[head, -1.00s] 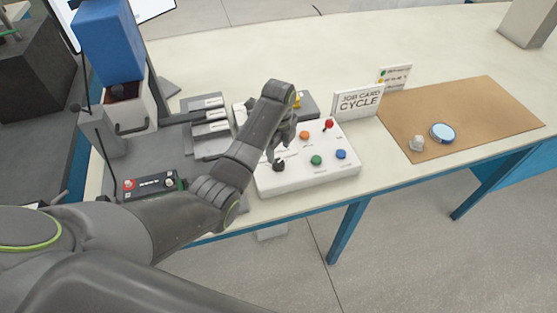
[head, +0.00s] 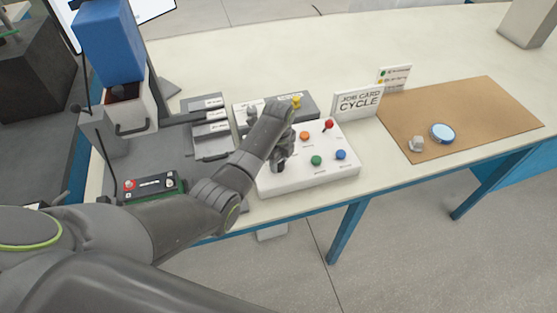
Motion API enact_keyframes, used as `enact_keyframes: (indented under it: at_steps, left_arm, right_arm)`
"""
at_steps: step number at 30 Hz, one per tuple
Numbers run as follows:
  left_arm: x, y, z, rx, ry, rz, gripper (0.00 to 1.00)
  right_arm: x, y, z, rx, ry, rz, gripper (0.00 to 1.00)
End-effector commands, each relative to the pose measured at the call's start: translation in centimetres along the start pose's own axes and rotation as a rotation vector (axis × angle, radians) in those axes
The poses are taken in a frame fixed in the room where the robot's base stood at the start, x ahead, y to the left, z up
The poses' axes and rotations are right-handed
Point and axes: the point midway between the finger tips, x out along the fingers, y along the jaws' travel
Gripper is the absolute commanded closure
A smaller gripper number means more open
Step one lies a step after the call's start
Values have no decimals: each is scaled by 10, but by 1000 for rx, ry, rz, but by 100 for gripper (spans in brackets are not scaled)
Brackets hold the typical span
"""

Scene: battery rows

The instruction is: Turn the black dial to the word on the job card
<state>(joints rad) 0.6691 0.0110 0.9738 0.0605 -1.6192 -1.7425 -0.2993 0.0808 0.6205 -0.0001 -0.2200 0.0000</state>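The job card (head: 357,103) stands upright behind the control box and reads "JOB CARD CYCLE". The white control box (head: 320,177) lies on the table with a black dial at its left side. My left gripper (head: 279,165) points down at the dial, at the box's left part. The arm and gripper cover most of the dial, so its pointer and the words around it cannot be read. Whether the fingers touch the dial or are closed on it cannot be told. My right gripper is out of view.
The box also carries an orange button (head: 304,135), a red-topped lever (head: 328,124), a green button (head: 316,160) and a blue button (head: 341,154). A brown mat (head: 470,115) with a blue-and-white round object (head: 442,133) lies to the right. A battery-like unit (head: 152,186) sits left.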

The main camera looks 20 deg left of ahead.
Motion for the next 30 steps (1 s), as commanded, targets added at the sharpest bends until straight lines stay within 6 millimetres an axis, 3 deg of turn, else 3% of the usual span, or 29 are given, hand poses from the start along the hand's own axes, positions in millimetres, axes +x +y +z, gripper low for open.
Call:
enact_keyframes:
  at_steps: [1,3,14,30]
  left_arm:
    - [0,0,0,0,0,1,78]
    - [0,0,0,0,0,1,87]
    - [-2,0,0,-64,0,3,87]
    - [-3,0,0,-508,-1,3,87]
  right_arm:
    - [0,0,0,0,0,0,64]
    - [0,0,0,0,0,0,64]
    - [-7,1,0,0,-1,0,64]
    - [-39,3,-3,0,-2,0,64]
